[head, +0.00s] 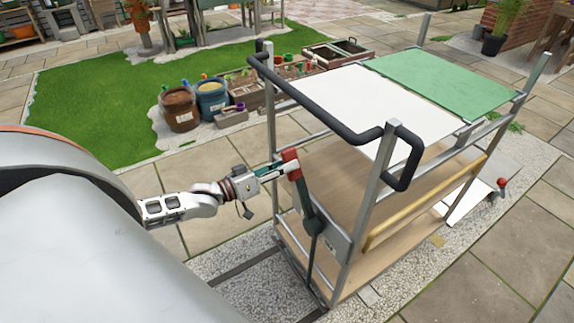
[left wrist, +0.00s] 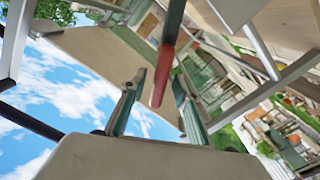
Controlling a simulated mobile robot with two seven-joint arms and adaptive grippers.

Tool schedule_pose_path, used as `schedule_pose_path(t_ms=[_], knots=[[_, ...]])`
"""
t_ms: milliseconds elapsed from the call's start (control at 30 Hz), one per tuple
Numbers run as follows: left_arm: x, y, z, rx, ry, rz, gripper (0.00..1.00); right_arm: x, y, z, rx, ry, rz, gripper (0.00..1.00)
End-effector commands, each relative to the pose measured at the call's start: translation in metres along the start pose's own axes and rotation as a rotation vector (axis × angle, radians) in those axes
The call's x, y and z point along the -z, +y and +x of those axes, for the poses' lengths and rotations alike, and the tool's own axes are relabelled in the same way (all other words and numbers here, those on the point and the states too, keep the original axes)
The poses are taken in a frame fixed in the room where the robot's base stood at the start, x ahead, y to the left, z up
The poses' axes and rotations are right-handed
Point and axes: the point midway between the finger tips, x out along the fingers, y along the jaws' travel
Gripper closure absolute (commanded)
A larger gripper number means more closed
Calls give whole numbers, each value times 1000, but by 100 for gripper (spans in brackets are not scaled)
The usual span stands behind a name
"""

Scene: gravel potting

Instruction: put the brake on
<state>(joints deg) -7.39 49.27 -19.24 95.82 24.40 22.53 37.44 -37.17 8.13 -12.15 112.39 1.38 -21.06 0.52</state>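The cart (head: 375,190) stands on gravel, with a black push handle (head: 330,125) at its near end. A dark brake lever (head: 305,205) with a red grip (head: 291,160) stands up at the cart's near left corner, leaning a little. My left gripper (head: 282,170) reaches in from the left at the red grip. In the left wrist view, the red grip (left wrist: 163,72) lies between the two spread fingers (left wrist: 158,92), with gaps beside it. Whether a finger touches it I cannot tell. My right gripper is not in view.
The cart's top carries a white panel (head: 375,100) and a green panel (head: 452,78). Metal posts rise at its corners. Buckets (head: 180,108) and planting trays stand on the ground behind. Paving left of the cart is mostly clear. A red knob (head: 501,183) shows at right.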

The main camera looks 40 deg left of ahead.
Motion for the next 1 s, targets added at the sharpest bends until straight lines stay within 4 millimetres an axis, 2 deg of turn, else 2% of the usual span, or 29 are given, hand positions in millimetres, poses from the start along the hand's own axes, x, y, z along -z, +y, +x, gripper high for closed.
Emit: schedule_pose_path(t_ms=[367, 400, 500, 533, 767, 1000], knots=[[0, 0, 7, 0, -1, 1, 69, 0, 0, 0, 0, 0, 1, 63], [0, 0, 7, 0, -1, 0, 72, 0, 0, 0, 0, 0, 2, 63], [0, 0, 7, 0, 0, 1, 98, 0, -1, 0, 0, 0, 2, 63], [0, 0, 7, 0, 0, 0, 100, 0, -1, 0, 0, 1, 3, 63], [1, 1, 7, 0, 0, 3, 100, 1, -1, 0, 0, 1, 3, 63], [5, 6, 7, -1, 1, 41, 100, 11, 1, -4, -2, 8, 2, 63]])
